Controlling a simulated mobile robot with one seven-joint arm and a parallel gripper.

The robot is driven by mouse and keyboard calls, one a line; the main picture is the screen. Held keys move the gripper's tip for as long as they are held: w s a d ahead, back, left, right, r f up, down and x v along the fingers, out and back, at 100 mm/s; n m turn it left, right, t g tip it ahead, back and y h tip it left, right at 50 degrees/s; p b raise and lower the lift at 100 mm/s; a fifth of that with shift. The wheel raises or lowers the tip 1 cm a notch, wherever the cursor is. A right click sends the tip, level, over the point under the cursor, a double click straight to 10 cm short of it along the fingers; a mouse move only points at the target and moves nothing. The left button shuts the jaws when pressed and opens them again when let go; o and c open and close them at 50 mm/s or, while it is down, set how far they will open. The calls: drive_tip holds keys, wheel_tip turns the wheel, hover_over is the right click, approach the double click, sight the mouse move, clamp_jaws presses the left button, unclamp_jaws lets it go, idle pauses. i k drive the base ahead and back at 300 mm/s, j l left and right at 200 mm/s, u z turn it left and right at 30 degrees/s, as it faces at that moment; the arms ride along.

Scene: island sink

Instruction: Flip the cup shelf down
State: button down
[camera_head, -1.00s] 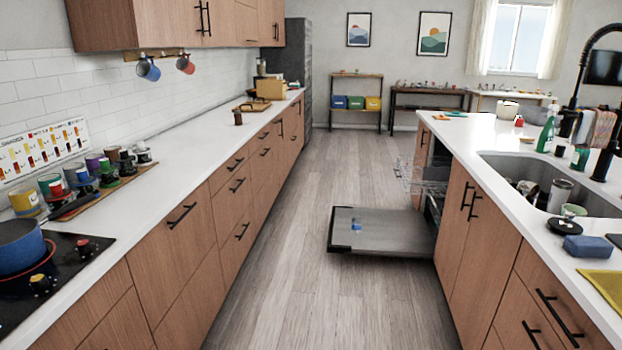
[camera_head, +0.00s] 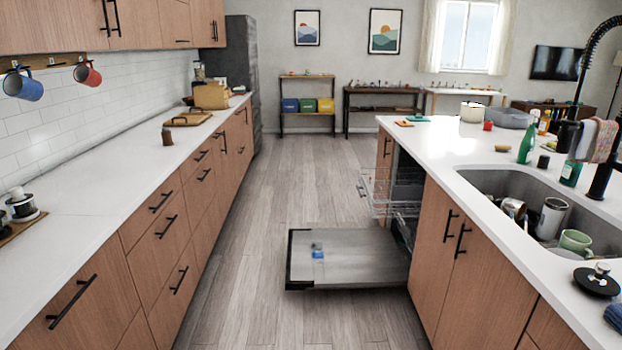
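An open dishwasher stands in the island on the right. Its door (camera_head: 350,262) is folded down flat just above the floor, with a small blue item (camera_head: 317,250) on it. The upper wire rack (camera_head: 385,190) is pulled out above the door. A cup shelf cannot be made out separately on the rack at this distance. A lower rack seems to sit inside the opening, mostly hidden by the island cabinet. My gripper is not in view.
The wooden floor aisle (camera_head: 240,260) is clear up to the door. A sink (camera_head: 560,215) with a mug (camera_head: 575,241) and other dishes is in the island. The left counter (camera_head: 100,210) borders the aisle.

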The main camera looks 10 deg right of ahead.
sight(413, 192)
drive_tip(key=i+l, duration=0.1)
drive_tip(key=i, duration=2.5)
drive_tip(key=i+u, duration=0.2)
drive_tip(key=i, duration=0.45)
drive_tip(key=i+l+u, duration=0.2)
drive_tip(key=i, duration=0.5)
drive_tip(key=u, duration=5.35)
